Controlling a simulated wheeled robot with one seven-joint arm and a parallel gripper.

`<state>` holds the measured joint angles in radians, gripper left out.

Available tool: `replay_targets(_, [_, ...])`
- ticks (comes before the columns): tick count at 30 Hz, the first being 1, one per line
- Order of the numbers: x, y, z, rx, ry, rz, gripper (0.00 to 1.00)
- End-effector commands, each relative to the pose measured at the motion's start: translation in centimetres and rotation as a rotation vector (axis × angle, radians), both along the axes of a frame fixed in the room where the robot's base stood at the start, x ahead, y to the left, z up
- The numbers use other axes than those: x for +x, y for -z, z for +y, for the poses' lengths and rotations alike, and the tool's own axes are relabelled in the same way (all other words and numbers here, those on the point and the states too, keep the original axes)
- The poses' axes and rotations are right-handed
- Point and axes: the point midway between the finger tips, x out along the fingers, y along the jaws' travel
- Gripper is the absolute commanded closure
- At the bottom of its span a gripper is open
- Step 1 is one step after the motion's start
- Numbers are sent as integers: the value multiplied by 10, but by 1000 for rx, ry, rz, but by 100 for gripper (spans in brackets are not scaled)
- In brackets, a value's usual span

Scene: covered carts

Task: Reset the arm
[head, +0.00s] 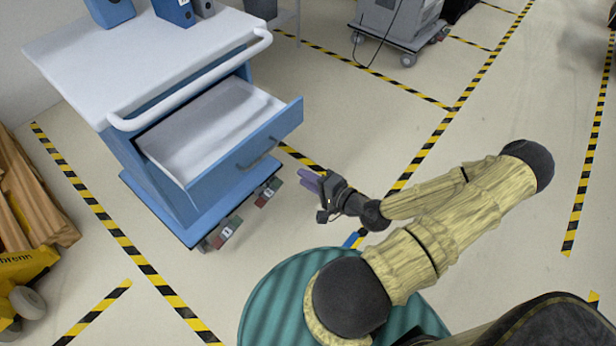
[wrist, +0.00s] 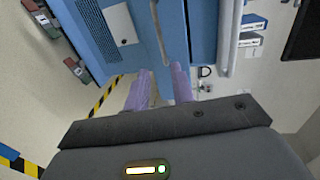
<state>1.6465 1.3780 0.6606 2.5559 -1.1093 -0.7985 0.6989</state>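My arm is covered in a yellowish sleeve and reaches leftward in the head view. My gripper (head: 312,180) has purple fingers and points at the cart's open drawer, a little apart from its front. In the wrist view the two purple fingers (wrist: 162,92) stand apart with nothing between them. A blue cart (head: 160,170) with a white top has its drawer (head: 215,125) pulled out, and the drawer looks empty. The drawer's handle (head: 260,155) is on its blue front, and a handle also shows beyond the fingers in the wrist view (wrist: 160,30).
Blue binders (head: 175,10) stand on the cart top. A grey machine on wheels (head: 395,25) is at the back. Wooden boards (head: 30,200) and a yellow pallet truck (head: 20,270) are at the left. The taped floor right of the cart is mostly clear.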

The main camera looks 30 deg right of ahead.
Motion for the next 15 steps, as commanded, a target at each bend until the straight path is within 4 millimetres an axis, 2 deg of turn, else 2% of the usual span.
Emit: replay_targets(15, [0,3,3,-19,-21,20,76])
